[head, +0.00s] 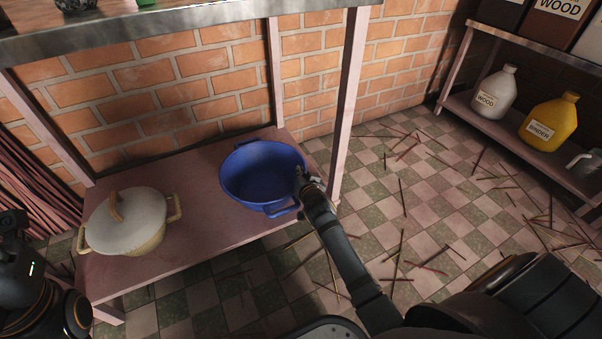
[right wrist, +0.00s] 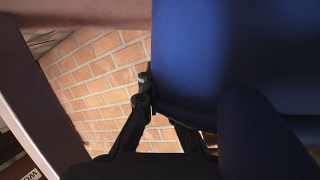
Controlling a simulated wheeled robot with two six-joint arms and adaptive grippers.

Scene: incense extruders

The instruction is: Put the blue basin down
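The blue basin (head: 258,172) is at the right end of the low pink shelf (head: 195,200), and its near handle reaches the shelf's front edge. I cannot tell whether its bottom touches the shelf. My right gripper (head: 303,183) is at the basin's right rim. In the right wrist view, the basin (right wrist: 195,50) fills the upper right, with my right gripper's fingers (right wrist: 160,112) closed at its rim. One fingertip shows beside the rim; the other is partly hidden by the basin. Only part of my left arm shows at the left edge; its fingers are not visible.
A cream pot with a lid (head: 125,220) stands left of the basin on the same shelf. A shelf post (head: 350,100) rises just right of the basin. The upper counter (head: 180,22) hangs above. Sticks litter the tiled floor (head: 400,215); jugs stand on the right rack.

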